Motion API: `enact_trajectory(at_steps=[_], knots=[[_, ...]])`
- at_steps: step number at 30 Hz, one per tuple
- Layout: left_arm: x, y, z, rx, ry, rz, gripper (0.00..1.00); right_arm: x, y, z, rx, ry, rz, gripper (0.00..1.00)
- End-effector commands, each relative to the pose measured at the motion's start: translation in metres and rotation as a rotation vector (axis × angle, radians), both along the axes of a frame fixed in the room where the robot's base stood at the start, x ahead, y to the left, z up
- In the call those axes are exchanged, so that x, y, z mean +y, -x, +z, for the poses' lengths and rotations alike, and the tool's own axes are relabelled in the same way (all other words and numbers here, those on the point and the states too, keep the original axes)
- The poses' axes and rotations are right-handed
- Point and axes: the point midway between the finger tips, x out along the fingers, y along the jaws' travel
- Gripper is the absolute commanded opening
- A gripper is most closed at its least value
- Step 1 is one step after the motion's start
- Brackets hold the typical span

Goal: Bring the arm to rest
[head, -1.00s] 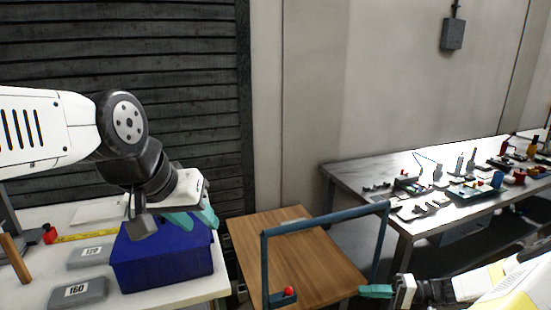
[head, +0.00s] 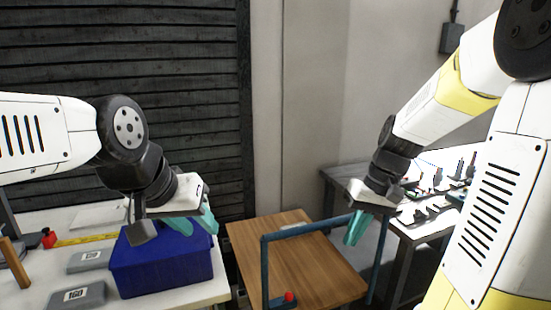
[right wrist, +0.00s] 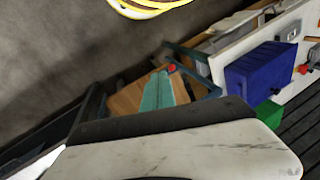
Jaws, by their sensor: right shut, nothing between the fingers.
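My right gripper (head: 353,241) has teal fingers pointing down, shut and empty, above the right side of the wooden-topped cart. Its shut fingers also show in the right wrist view (right wrist: 158,92), over the cart top. My right arm is raised and bent at the right of the head view. My left gripper (head: 196,226) hangs in front of the blue box, its two teal fingers spread apart with nothing seen between them. Whether it touches the box cannot be told.
The cart (head: 290,255) has a blue handle frame (head: 310,229) close to my right gripper. The blue box (head: 160,268) stands on a white table (head: 205,290) with grey blocks (head: 78,296). A workbench (head: 345,178) with tools is behind my right arm.

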Motion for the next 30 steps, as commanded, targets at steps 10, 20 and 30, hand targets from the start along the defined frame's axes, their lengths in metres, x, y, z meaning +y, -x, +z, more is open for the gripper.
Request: enact_trajectory(at_steps=[10, 20, 30], knots=[[0.0, 0.0, 0.0, 0.0, 0.0, 0.0, 0.36, 0.029, 0.065, 0.076, -0.344, 0.11, -0.089, 0.0], [0.0, 0.0, 0.0, 0.0, 0.0, 0.0, 0.36, 0.036, 0.094, 0.094, -0.499, 0.072, -0.141, 0.0], [0.0, 0.0, 0.0, 0.0, 0.0, 0.0, 0.36, 0.036, 0.094, 0.095, -0.501, 0.07, -0.143, 0.0]])
